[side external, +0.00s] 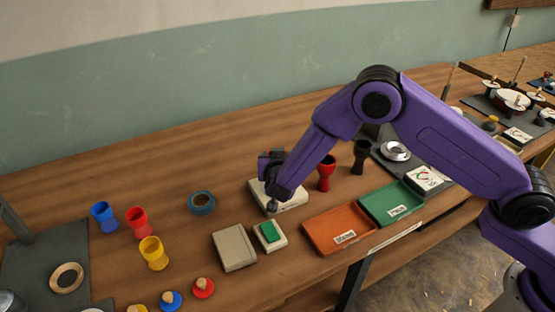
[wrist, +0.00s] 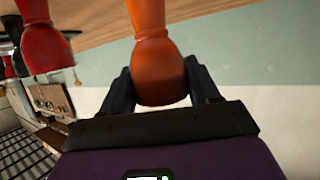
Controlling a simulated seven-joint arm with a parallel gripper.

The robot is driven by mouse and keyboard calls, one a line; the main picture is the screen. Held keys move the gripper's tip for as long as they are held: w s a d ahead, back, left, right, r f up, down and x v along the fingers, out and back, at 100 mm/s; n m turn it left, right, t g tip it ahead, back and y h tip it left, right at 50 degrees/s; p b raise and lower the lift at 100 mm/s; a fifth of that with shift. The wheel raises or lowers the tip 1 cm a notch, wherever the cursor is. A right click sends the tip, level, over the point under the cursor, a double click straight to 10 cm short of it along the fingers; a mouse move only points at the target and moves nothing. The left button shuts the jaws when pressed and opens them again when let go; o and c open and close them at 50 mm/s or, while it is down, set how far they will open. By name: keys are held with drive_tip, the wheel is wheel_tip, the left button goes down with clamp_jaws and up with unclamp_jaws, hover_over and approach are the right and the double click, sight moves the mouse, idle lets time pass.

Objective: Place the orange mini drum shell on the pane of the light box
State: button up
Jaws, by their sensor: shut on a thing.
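The orange mini drum shell (wrist: 160,65) is between the two fingers of my gripper (wrist: 161,82) in the wrist view, and the gripper is shut on it. Part of the shell runs out of the top of that view. In the side view my gripper (side external: 272,203) is low over a pale, flat box (side external: 294,202) that looks like the light box. My wrist covers part of this box, and the orange shell cannot be made out there. I cannot tell whether the shell touches the pane.
A red goblet shell (side external: 326,173) and a dark one (side external: 361,157) stand right of the pale box. A green-topped box (side external: 270,236), a beige block (side external: 234,248) and an orange tray (side external: 340,230) lie in front. A blue ring (side external: 201,202) is at left, with free table around it.

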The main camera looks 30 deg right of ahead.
drive_tip(key=shift+f, duration=0.3)
drive_tip(key=shift+f, duration=0.1)
drive_tip(key=o, duration=1.1)
drive_tip(key=shift+c, duration=0.2)
drive_tip(key=shift+s+a+r, duration=0.2)
drive_tip(key=shift+s+r, duration=0.05)
drive_tip(key=shift+s, duration=0.05)
drive_tip(key=v, duration=1.1)
drive_tip(key=shift+s, duration=0.15)
